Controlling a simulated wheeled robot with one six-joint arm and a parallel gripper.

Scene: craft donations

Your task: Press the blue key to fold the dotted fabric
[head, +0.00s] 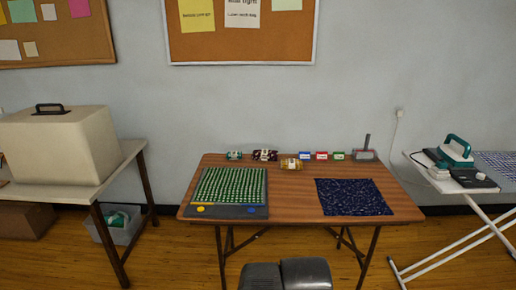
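A dark folding board (226,212) lies flat at the left of the wooden table. A green fabric with rows of light spots (230,186) lies spread on it, seemingly the dotted fabric. On the board's front edge are a yellow key (200,209) at the left and a small blue key (252,209) at the right. A dark blue speckled fabric (352,197) lies flat on the table's right side, apart from the board. My gripper is not in view; dark grey rounded parts at the bottom edge seem to be mine.
Bare wood separates board and blue fabric. A covered machine (60,145) stands left, an ironing board with an iron (456,151) right.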

